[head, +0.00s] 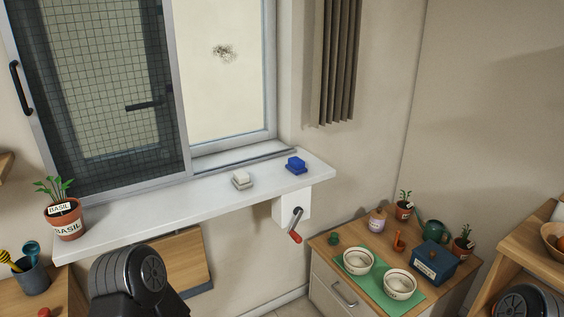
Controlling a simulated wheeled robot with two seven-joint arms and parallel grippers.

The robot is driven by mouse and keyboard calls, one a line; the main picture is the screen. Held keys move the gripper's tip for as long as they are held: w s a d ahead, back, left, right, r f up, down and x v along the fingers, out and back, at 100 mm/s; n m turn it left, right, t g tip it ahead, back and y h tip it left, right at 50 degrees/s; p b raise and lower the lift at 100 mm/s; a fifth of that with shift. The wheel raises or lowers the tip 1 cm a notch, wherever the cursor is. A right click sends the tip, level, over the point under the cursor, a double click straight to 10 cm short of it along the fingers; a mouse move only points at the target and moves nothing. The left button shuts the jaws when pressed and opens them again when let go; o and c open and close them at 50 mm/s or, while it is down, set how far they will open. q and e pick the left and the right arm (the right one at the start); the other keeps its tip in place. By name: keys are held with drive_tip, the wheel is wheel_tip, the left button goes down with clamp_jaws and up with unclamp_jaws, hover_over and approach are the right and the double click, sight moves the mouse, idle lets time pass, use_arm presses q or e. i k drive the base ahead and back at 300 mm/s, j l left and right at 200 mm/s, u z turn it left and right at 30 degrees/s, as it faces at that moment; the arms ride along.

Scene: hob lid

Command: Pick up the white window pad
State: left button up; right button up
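The white window pad (241,180) rests on the window sill (150,215), right of the sill's middle. It looks like a small white block with a stepped shape. A similar blue pad (296,165) lies on the sill to its right, apart from it. Dark rounded parts of my own arms show at the bottom edge, left of centre and at the lower right corner. Neither of my grippers shows in the head view, so their state is hidden.
A basil pot (66,219) stands at the sill's left end. The glass has a dark smudge (223,52); a mesh screen (100,80) covers the left side. A red-handled crank (295,228) hangs below the sill. Bowls (399,284) and a blue box (435,263) stand on the right cabinet.

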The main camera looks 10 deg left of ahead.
sight(241, 179)
drive_tip(key=i+l, duration=0.3)
drive_tip(key=l, duration=0.15)
drive_tip(key=i+l+u, duration=0.1)
drive_tip(key=i+l, duration=0.25)
drive_tip(key=l, duration=0.15)
